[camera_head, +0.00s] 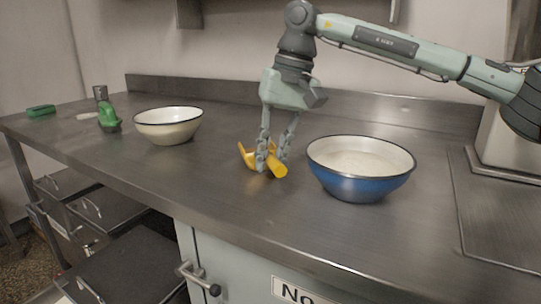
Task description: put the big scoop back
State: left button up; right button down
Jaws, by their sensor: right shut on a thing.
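A yellow scoop (279,169) lies low at the steel counter, between two bowls. My right gripper (268,163) points down from above and is shut on the scoop, its fingers hiding part of it. I cannot tell whether the scoop touches the counter. A blue enamel bowl (362,185) with white powder-like contents stands just right of the gripper. A green scoop-like thing (109,116) stands at the left of the counter. My left gripper is not in view.
A cream bowl (168,133) with a dark rim stands left of the gripper. A green block-like item (41,111), a pale item (87,115) and a small metal cup (101,93) are at far left. The counter (215,210) is clear in front.

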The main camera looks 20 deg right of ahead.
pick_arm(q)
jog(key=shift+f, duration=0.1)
pick_arm(e)
jog(key=shift+f, duration=0.1)
jog(key=c, duration=1.5)
grip_release()
jog(key=shift+o, duration=0.2)
jog(key=shift+r, duration=0.3)
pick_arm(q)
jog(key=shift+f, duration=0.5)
pick_arm(e)
jog(key=v, duration=1.1)
jog(key=shift+r, duration=0.4)
jog(key=shift+s, duration=0.1)
